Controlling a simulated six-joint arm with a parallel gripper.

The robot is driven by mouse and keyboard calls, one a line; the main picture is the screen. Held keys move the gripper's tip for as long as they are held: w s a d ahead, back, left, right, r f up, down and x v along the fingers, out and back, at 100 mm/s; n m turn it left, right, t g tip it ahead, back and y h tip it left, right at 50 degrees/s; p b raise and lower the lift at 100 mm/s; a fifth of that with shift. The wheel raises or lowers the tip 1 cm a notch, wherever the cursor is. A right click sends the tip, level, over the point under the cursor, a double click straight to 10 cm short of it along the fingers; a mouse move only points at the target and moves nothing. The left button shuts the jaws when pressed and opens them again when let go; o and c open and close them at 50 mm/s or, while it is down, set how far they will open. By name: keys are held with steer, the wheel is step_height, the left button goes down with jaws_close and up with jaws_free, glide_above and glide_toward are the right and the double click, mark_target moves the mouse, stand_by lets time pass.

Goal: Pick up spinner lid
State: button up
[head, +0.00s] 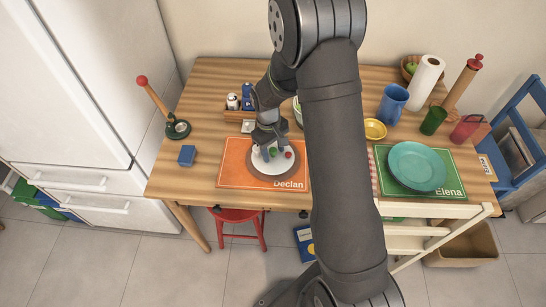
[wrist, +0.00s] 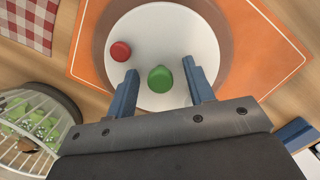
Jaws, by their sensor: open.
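The spinner lid (wrist: 178,30) is a white disc with a green knob (wrist: 160,79) near its middle and a red button (wrist: 121,51) toward its edge. It lies on a brown round mat (wrist: 224,36) on the orange "Declan" placemat (head: 233,170). In the head view the lid (head: 268,167) shows below my gripper (head: 271,152). In the wrist view my gripper (wrist: 160,70) is open, with one blue finger on each side of the green knob and a visible gap on both sides. I cannot tell how high the fingertips are above the lid.
A clear bowl with greens (wrist: 38,120) stands beside the placemat, mostly hidden behind my arm in the head view. A blue block (head: 187,155), a post with a red ball (head: 155,98) and a condiment caddy (head: 240,115) stand nearby. A teal plate (head: 416,166) is at right.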

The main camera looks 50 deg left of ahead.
mark_target(275, 150)
steer(key=shift+c, duration=0.2)
jaws_close()
steer(key=shift+r, duration=0.1)
steer(key=shift+r, duration=0.4)
steer(key=r, duration=0.3)
steer(key=shift+w+d+r, duration=0.2)
steer(key=shift+d+r, duration=0.05)
steer(key=shift+r, duration=0.1)
steer(key=w+d+r, duration=0.5)
steer(key=d+r, duration=0.1)
steer(key=d, duration=0.2)
steer(key=w+a+n+t, duration=0.1)
steer(key=w+a+n, duration=0.5)
steer(key=w+n, duration=0.1)
steer(key=w+a+n+y, duration=0.1)
steer(key=w+a+n, duration=0.5)
steer(key=w+n, duration=0.2)
steer(key=shift+w+r+t, duration=0.4)
steer(key=shift+w+r, duration=0.05)
steer(key=shift+w, duration=0.8)
